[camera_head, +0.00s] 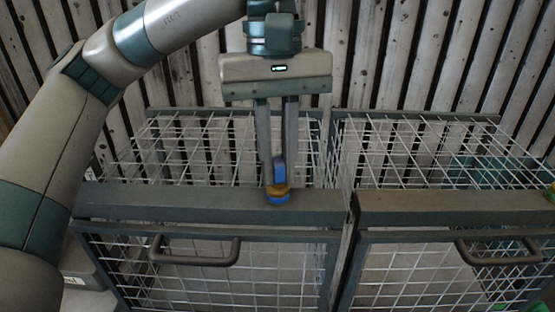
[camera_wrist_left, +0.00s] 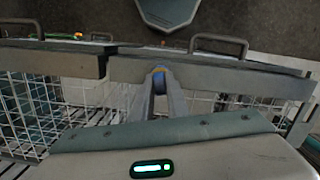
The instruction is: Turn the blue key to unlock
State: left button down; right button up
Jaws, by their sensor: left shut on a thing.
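The blue key (camera_head: 279,172) stands at the top bar of the left wire cage, with a brass-coloured collar and a blue round base (camera_head: 278,199) below it. My left gripper (camera_head: 278,182) comes down from above, its two fingers close together on the key. In the left wrist view the left gripper (camera_wrist_left: 161,92) also has its fingertips at the blue key (camera_wrist_left: 159,78) by the bar. Part of the key is hidden between the fingers. The right gripper is in neither view.
Two wire cages stand side by side, the left door (camera_head: 200,270) and right door (camera_head: 450,270) both shut, with handles (camera_head: 195,260) and (camera_head: 497,261). A slatted wall (camera_head: 420,60) stands behind. A narrow gap separates the cages.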

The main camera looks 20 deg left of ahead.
pick_arm(q)
jog(key=m, duration=0.2)
jog(key=shift+m, duration=0.3)
jog(key=c, duration=1.6)
grip_release()
jog(key=shift+c, duration=0.2)
jog(key=shift+r, duration=0.1)
notch_tip(320, 180, up, 17)
jog(key=w, duration=0.2)
jog(key=shift+a, duration=0.25)
